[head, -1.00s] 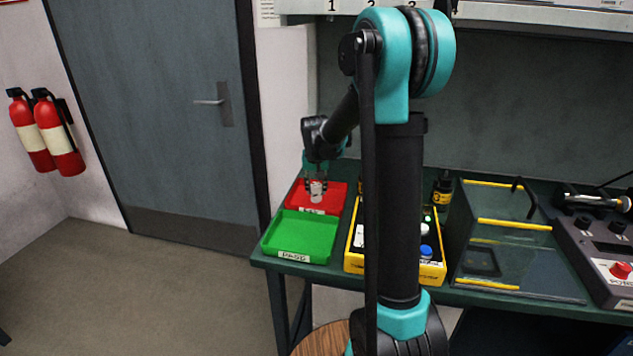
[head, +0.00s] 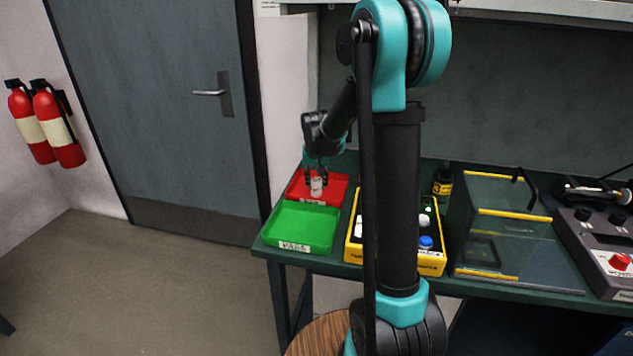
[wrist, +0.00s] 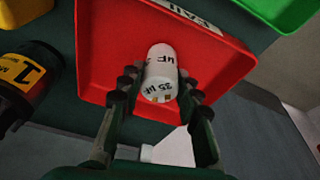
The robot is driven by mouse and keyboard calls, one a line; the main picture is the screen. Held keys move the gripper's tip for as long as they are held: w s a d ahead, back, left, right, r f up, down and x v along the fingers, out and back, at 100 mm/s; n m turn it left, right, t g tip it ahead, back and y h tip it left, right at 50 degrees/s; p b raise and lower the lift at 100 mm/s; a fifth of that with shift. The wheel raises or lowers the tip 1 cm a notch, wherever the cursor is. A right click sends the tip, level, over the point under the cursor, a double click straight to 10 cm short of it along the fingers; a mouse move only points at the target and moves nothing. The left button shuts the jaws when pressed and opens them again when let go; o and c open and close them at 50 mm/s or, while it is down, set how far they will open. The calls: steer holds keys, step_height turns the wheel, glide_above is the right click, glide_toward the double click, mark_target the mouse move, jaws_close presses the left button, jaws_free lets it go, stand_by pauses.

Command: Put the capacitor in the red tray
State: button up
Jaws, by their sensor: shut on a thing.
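The capacitor (wrist: 161,75) is a white cylinder with dark "35 UF" lettering. My gripper (wrist: 160,88) is shut on it, one finger on each side, in the wrist view. The red tray (wrist: 232,70) lies behind and below the capacitor there, and the capacitor appears within the tray's outline. In the head view the capacitor (head: 317,187) hangs from my gripper (head: 316,178) over the red tray (head: 338,190). I cannot tell whether it touches the tray floor.
A green tray (head: 300,228) adjoins the red tray in front. A yellow-edged box (head: 430,266) with bottles stands to the right, and a dark bottle (head: 443,180) behind it. A glass case (head: 505,215) and control box (head: 600,240) stand farther right.

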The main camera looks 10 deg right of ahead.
steer(key=shift+f, duration=0.25)
steer(key=o, duration=1.3)
steer(key=shift+c, duration=0.2)
